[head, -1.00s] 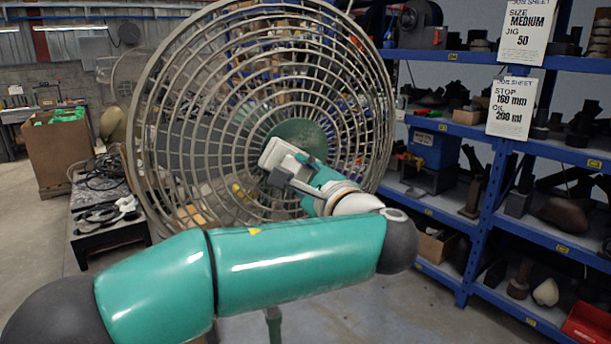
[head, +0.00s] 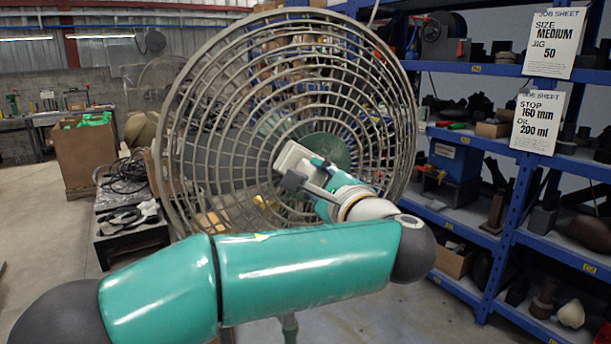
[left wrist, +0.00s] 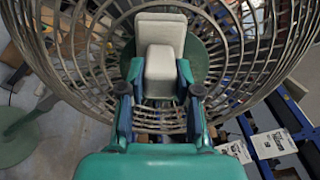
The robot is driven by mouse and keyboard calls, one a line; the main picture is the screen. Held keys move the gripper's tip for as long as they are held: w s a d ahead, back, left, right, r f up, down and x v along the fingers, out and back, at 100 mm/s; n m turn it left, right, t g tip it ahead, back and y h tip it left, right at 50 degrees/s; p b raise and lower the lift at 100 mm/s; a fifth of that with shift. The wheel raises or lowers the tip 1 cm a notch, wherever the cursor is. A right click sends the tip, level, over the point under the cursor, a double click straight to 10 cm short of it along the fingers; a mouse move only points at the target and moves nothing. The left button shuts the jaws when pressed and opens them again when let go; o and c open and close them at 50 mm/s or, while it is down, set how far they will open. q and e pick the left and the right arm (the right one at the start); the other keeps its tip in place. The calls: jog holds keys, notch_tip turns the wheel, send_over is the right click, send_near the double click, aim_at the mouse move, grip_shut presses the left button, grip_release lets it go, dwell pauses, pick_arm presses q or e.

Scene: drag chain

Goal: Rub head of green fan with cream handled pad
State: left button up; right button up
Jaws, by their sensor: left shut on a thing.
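The large fan (head: 187,92) has a round grey-beige wire cage and a green hub (head: 329,146), on a green stand (head: 289,330). My left gripper (head: 306,180) is in front of the cage, left of and below the hub's middle. It is shut on the cream handled pad (head: 290,156). In the left wrist view, my left gripper (left wrist: 160,82) has one finger on each side of the cream block (left wrist: 162,62), with a pale plate beyond it over the green hub (left wrist: 202,57). I cannot tell whether the pad touches the cage. My right gripper is not in view.
Blue shelving (head: 508,230) with dark metal parts and job sheets stands at the right. A low bench (head: 130,238) with cables, a cardboard box (head: 82,160) and another fan (head: 160,80) are at the left.

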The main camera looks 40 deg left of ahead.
pick_arm(q)
jog(key=w+d+p, duration=0.6)
jog(key=w, duration=0.3)
jog(key=shift+w, duration=0.2)
dwell(0.7)
jog(key=shift+b+v, duration=0.35)
jog(key=shift+v, duration=2.65)
